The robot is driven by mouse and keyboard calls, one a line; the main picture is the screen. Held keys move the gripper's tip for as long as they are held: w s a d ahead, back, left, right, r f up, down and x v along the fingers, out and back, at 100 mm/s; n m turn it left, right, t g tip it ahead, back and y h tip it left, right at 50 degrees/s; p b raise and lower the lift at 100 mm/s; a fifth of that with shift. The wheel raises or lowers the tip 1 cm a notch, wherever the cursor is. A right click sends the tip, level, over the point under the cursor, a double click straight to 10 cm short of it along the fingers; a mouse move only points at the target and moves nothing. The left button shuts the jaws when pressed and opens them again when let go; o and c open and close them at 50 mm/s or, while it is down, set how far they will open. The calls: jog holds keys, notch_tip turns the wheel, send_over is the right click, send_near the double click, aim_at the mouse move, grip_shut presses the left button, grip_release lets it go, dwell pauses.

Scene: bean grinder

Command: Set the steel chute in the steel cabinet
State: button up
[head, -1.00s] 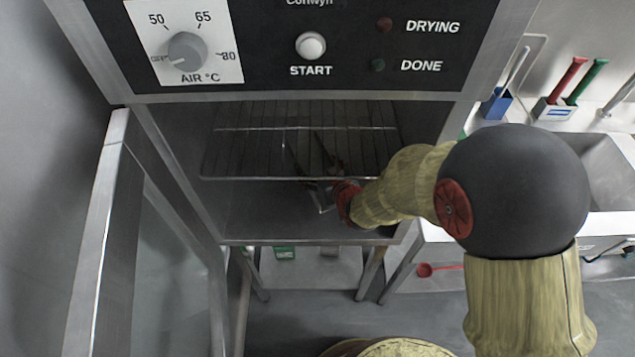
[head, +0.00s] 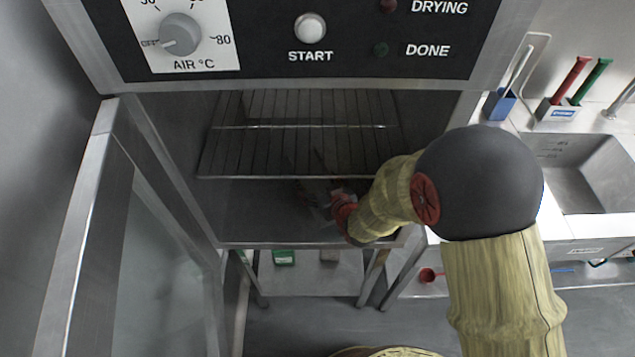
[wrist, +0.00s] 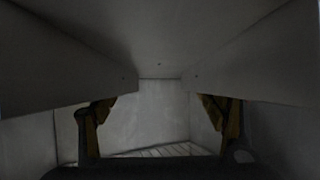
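The steel cabinet (head: 110,88) fills the left and middle of the head view, with its glazed door (head: 80,215) open at the left. My gripper (wrist: 160,98) is inside the cabinet's lower space, below the wire rack. The steel chute shows in the wrist view as a wide grey trough (wrist: 160,35) with two long side walls. My two fingers stand far apart at its side walls, and it looks held between them. In the head view the chute is dim and partly hidden by my arm and the rack. Whether it touches the cabinet floor cannot be told.
The wire rack (head: 300,178) spans the cabinet above my gripper. The cabinet's right side wall is close to my arm. A sink (head: 580,170), a blue holder (head: 499,105) and red and green handled tools stand at right. A green box (head: 284,257) lies on a low shelf below.

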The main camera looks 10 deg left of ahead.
jog(key=o, duration=0.5)
jog(key=shift+s+d+r+p, duration=0.1)
jog(key=shift+r+p, duration=0.1)
jog(key=shift+p, duration=0.1)
jog(key=p+v, duration=0.3)
jog(key=v, duration=0.8)
jog(key=shift+s+d+r, duration=0.15)
jog(key=shift+s+d, duration=0.05)
jog(key=shift+s, duration=0.05)
